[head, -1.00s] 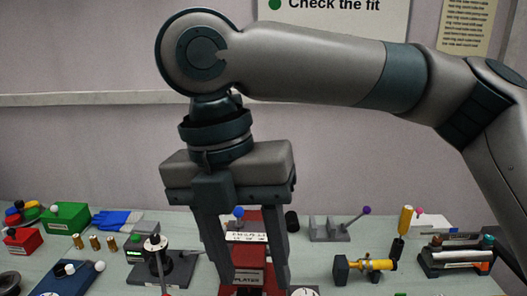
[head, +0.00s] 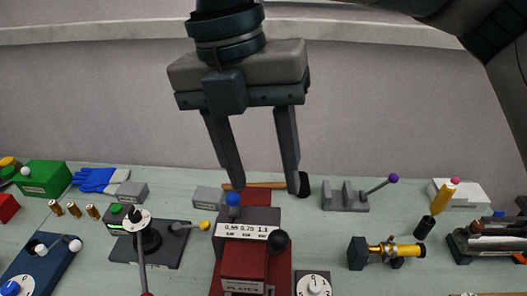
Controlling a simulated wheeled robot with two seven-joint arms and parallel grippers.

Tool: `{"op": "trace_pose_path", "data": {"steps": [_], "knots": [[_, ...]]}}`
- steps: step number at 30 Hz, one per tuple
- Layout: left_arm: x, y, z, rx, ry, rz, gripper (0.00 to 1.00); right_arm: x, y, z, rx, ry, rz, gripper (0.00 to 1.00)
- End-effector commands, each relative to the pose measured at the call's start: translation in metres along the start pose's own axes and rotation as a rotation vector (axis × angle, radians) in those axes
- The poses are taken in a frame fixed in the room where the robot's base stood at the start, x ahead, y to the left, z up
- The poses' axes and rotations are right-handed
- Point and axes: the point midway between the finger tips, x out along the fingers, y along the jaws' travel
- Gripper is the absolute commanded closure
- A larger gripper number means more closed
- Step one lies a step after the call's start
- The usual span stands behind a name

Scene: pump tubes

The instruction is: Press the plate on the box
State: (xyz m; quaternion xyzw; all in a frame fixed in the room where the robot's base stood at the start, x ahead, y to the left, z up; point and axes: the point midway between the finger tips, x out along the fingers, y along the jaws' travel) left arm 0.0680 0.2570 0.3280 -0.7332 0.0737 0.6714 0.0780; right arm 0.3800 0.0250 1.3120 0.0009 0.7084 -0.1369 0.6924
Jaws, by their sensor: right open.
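A dark grey device (head: 262,215) with a blue ball knob, a black ball knob and a white strip reading "0.55 0.75 1.1" stands at the centre front of the bench. A red box (head: 245,262) stands in front of it with a label that seems to read "PLATES". I cannot make out a separate plate for certain. My right gripper (head: 266,186) points down with its two fingers apart and nothing between them. In the picture its tips are just above the device, and they appear clear of it. My left gripper is out of view.
A hammer-like tool (head: 303,184) lies behind the device. A dial box (head: 313,285) stands right of the red box. A lever device (head: 150,240) stands to the left. A yellow-and-black tool (head: 398,250) sits to the right. Bare bench shows between them.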

Motion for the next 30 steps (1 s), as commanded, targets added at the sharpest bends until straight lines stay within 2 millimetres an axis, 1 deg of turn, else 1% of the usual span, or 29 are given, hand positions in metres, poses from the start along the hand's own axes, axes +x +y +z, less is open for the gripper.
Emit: {"op": "trace_pose_path", "data": {"steps": [11, 17, 23, 30], "knots": [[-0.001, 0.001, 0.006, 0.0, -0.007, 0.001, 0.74, 0.001, 0.0, 0.0, 0.0, 0.0, 0.0, 0.53], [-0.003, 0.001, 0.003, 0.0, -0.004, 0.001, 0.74, 0.012, 0.0, 0.0, 0.001, 0.0, -0.001, 0.53], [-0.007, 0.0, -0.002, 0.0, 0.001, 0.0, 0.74, 0.035, -0.001, 0.0, 0.0, 0.0, -0.002, 0.53], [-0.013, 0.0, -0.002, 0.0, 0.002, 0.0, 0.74, 0.074, -0.001, 0.0, -0.001, 0.001, -0.002, 0.53]]}}
